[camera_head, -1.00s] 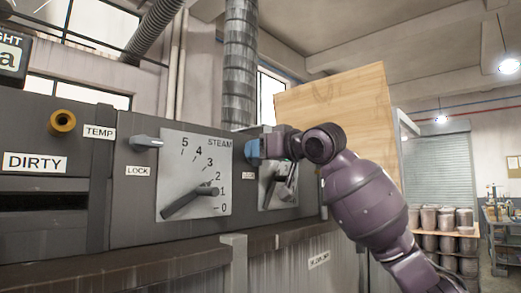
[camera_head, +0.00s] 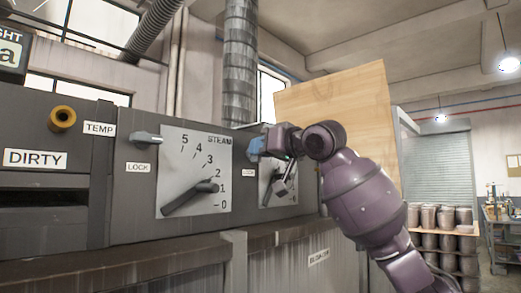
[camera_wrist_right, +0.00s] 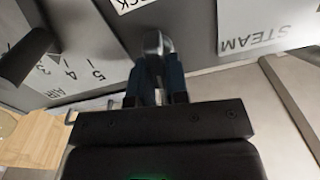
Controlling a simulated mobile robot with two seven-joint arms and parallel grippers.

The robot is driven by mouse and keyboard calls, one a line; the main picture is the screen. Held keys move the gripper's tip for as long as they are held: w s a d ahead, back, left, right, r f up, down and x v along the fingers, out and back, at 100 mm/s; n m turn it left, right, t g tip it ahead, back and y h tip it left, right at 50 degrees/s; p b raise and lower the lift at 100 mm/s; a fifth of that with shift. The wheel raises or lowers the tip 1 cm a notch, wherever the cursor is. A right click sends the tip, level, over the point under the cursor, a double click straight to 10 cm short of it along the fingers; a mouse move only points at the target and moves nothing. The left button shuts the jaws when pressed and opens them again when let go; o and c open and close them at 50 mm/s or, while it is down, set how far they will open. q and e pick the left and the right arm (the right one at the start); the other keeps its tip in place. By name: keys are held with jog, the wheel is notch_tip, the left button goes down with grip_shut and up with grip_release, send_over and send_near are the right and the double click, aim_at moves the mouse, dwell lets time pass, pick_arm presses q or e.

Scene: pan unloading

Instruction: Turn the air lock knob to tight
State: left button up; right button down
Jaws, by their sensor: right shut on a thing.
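My right gripper (camera_head: 257,147), with blue fingers, is at the panel above the air dial (camera_head: 266,192). In the right wrist view the gripper (camera_wrist_right: 156,65) is shut on a grey lever-like knob, the air lock knob (camera_wrist_right: 153,41), with one finger on each side. My left gripper is not in view.
To the left are the steam dial (camera_head: 184,150) with its dark pointer and a second grey lock knob (camera_head: 144,137). A yellow-ringed knob (camera_head: 62,120) is farther left. A wooden board (camera_head: 340,110) stands behind my right arm. A ledge (camera_head: 120,270) runs below the panel.

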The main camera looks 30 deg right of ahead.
jog(key=m, duration=0.3)
jog(key=shift+d+f+m+b, duration=0.1)
jog(key=shift+d+m+b, duration=0.05)
jog(key=shift+m+b, duration=0.15)
jog(key=m, duration=0.4)
jog(key=shift+w+d+f+m+b, duration=0.15)
jog(key=shift+f+m+b, duration=0.05)
jog(key=shift+m+b, duration=0.15)
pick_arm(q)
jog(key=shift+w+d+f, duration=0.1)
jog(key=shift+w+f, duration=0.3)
pick_arm(e)
jog(key=shift+d+f+m, duration=0.1)
jog(key=shift+f+m, duration=0.1)
jog(key=shift+m, duration=1.7)
jog(key=shift+d+f+m, duration=0.1)
jog(key=shift+f+m, duration=0.05)
jog(key=shift+m, duration=2)
jog(key=c, duration=1.1)
grip_release()
pick_arm(q)
jog(key=shift+b, duration=0.3)
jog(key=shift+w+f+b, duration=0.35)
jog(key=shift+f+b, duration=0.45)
jog(key=shift+b, duration=0.35)
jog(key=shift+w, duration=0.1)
pick_arm(e)
jog(key=shift+v, duration=5.4)
